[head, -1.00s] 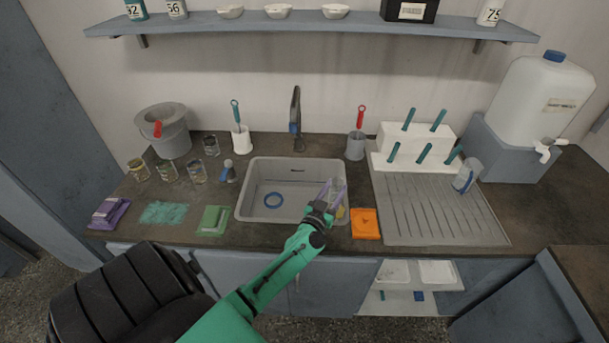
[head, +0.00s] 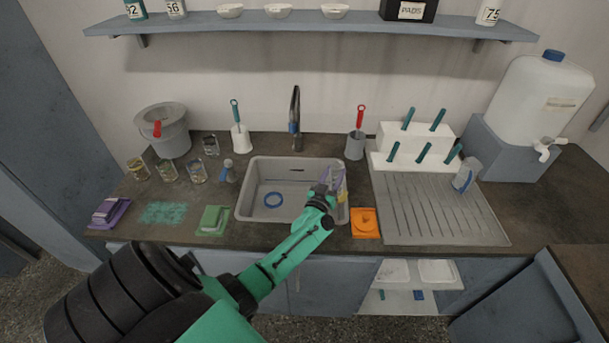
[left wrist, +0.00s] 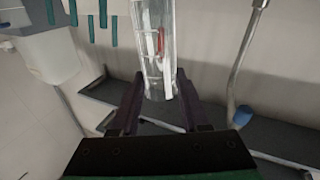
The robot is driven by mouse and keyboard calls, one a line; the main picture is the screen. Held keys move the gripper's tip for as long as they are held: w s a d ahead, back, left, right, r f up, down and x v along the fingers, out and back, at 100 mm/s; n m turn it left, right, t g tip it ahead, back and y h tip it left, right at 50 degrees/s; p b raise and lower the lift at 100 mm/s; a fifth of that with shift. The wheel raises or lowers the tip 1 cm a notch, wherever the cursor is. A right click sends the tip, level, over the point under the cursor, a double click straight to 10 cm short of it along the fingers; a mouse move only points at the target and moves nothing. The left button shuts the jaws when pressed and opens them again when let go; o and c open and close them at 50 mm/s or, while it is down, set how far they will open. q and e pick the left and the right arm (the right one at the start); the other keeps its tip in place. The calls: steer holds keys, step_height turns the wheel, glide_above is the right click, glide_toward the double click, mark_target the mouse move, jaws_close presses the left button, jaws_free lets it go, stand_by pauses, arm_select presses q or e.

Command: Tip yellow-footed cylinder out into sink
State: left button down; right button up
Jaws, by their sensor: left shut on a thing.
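My left gripper (head: 334,184) is over the right part of the sink (head: 243,205), its purple fingers shut on a clear cylinder (head: 337,172). A bit of yellow (head: 342,197), likely its foot, shows just below the fingers in the head view. In the left wrist view the clear cylinder (left wrist: 158,45) stands between the two dark fingers (left wrist: 158,105); its foot is not visible there. I cannot tell its exact tilt or what it holds. My right gripper is not in view.
The tap (head: 295,118) rises behind the sink. A grey holder with a red-handled brush (head: 355,146) stands behind right. An orange piece (head: 365,223) lies right of the sink, beside the ribbed drainboard (head: 440,215). Several glass jars (head: 168,171) stand left.

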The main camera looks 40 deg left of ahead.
arm_select(q)
steer(key=shift+s+a+n, duration=0.1)
steer(key=shift+a+n, duration=0.1)
steer(key=shift+n, duration=0.1)
steer(key=a+n+b, duration=0.1)
steer(key=n+b, duration=0.2)
steer(key=s+a+f+n+y+b, duration=0.1)
steer(key=a+n+b, duration=0.1)
steer(key=n+b, duration=0.1)
steer(key=a+f+n+y+b, duration=0.1)
steer(key=n+b, duration=0.2)
steer(key=b, duration=0.1)
steer(key=shift+s+a+f+n, duration=0.15)
steer(key=shift+s+a+n, duration=0.15)
steer(key=shift+s, duration=0.1)
steer(key=shift+n+b, duration=0.35)
steer(key=shift+n, duration=0.05)
steer(key=shift+f+n+y+b, duration=0.25)
steer(key=shift+f+n+b, duration=0.3)
steer(key=shift+n+b, duration=0.6)
steer(key=shift+f+n+y+b, duration=0.25)
steer(key=shift+f+n+b, duration=0.25)
steer(key=shift+n+b, duration=0.6)
steer(key=shift+s+a+f+n+g, duration=0.3)
steer(key=shift+a+f+n, duration=0.25)
steer(key=shift+a+n, duration=0.15)
stand_by(0.5)
